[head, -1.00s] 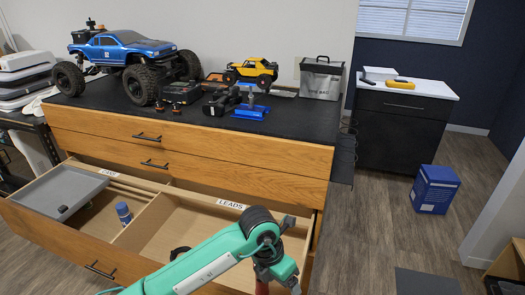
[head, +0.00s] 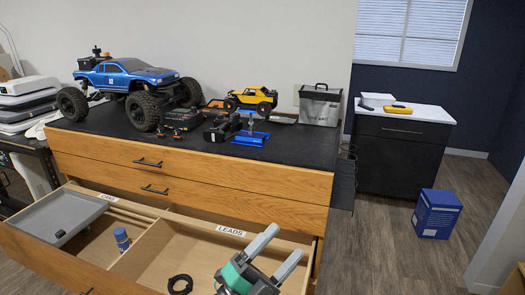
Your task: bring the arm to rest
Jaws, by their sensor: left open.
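My left gripper (head: 272,250) shows at the bottom of the head view, over the right part of the open drawer. Its two grey fingers point up and to the right, spread apart with nothing between them. The teal wrist (head: 238,276) is below the fingers, and the rest of that arm is out of view. My right gripper is not in view.
The open drawer (head: 150,238) holds a grey tray (head: 60,215), a blue bottle (head: 122,238) and a black coiled lead (head: 180,284). The black worktop (head: 300,140) above carries a blue truck (head: 125,75), a yellow crawler (head: 250,99) and a grey bag (head: 320,106). A blue box (head: 436,214) stands on the floor.

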